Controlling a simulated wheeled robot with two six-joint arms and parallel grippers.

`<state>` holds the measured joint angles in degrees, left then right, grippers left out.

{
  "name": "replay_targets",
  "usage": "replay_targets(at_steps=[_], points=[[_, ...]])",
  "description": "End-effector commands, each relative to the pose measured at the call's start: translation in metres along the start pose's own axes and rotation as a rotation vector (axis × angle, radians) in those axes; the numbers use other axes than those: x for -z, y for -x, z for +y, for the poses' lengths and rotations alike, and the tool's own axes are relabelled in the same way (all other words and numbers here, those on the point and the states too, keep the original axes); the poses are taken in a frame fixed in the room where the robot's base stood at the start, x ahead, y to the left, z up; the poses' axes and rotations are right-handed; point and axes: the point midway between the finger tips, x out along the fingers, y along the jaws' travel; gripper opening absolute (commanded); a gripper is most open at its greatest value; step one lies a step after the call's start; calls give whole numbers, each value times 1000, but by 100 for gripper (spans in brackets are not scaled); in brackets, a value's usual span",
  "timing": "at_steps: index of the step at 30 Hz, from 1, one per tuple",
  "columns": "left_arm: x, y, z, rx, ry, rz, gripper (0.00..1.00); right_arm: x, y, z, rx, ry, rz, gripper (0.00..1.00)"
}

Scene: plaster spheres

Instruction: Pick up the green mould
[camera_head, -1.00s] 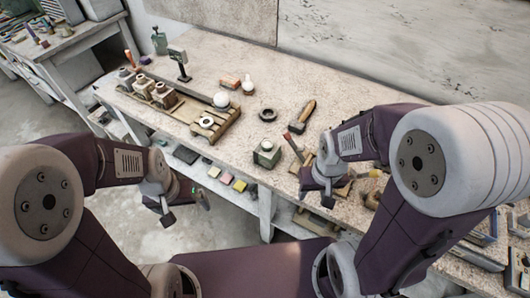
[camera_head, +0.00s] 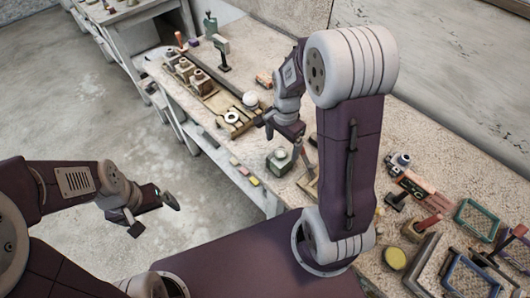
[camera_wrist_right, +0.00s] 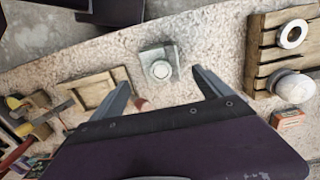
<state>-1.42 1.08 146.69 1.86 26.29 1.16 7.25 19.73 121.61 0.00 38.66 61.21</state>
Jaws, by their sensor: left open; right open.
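The green mould (camera_head: 279,161) is a small grey-green block with a round pale top, standing on the table near its front edge. In the right wrist view the green mould (camera_wrist_right: 158,64) lies just beyond the fingertips, roughly between their lines. My right gripper (camera_head: 284,138) is open and empty above the table, close behind the mould in the head view; its two fingers (camera_wrist_right: 163,82) are spread apart in the wrist view. My left gripper (camera_head: 154,212) is open and empty over the floor, away from the table.
A wooden slatted stand (camera_head: 228,118) with a white ring is left of the mould; a white sphere (camera_head: 250,99) is near it. A wooden frame (camera_wrist_right: 97,91) lies on the mould's other side. Tools and coloured frames (camera_head: 477,219) crowd the table's right end.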

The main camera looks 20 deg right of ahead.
Motion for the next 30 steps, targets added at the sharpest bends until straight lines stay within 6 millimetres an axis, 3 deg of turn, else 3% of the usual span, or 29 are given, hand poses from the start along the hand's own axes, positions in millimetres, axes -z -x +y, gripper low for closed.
replay_targets(at_steps=[4,10,16,24,30], points=[[0,0,0,0,0,0,100,1,-3,0,-2,-17,-1,89],[0,-2,0,0,0,0,100,0,-33,0,-4,-14,-2,89],[0,-1,0,0,0,0,100,0,-42,0,-1,-13,-1,89],[0,-1,0,0,0,0,100,-1,-86,-1,-3,-12,-2,89],[0,-1,0,0,0,0,100,-1,-91,-2,1,-12,0,89]])
